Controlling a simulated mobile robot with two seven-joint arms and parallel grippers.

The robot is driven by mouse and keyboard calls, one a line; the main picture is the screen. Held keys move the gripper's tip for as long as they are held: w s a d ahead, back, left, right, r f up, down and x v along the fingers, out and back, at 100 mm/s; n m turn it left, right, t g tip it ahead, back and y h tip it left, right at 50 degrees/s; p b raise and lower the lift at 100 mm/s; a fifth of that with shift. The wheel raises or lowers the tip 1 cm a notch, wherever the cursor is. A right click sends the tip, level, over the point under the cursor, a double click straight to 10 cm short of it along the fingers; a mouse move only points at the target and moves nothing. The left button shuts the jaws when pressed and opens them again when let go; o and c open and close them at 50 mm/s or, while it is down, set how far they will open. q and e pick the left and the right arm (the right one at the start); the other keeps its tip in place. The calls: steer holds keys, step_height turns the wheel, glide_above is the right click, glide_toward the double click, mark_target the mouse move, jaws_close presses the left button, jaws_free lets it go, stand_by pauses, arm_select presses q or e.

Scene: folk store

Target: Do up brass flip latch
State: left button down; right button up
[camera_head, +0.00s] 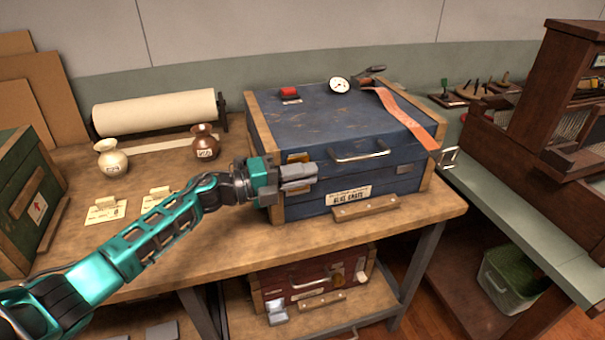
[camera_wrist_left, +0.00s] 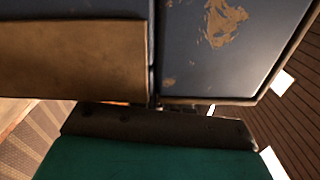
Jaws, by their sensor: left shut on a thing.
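The blue crate (camera_head: 290,125) stands on the wooden table with its lid down. A brass latch plate (camera_head: 297,157) shows at the front left of the lid, just above my left gripper (camera_head: 300,177). My left gripper is at the front face and its fingers are shut on the brass flip latch, whose lower part they hide. In the left wrist view the crate's wood-edged corner (camera_wrist_left: 75,60) and blue side (camera_wrist_left: 225,50) fill the top, and the grip point itself is hidden. My right gripper is in neither view.
A metal handle (camera_head: 360,154) sticks out of the crate's front, right of my gripper. An orange strap (camera_head: 405,118) hangs over its right side. A dial gauge (camera_head: 339,85) sits on the lid. Two small jars, a cream one (camera_head: 112,158) and a brown one (camera_head: 204,141), stand to the left.

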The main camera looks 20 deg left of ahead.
arm_select(q)
steer(key=shift+w+r, duration=0.15)
steer(key=shift+r, duration=0.25)
steer(key=c, duration=1.4)
jaws_free()
steer(key=shift+o, duration=1)
steer(key=shift+f, duration=0.2)
steer(key=b+v, duration=0.1)
steer(key=v, duration=1.2)
steer(key=shift+b, duration=0.3)
steer(key=shift+d, duration=0.1)
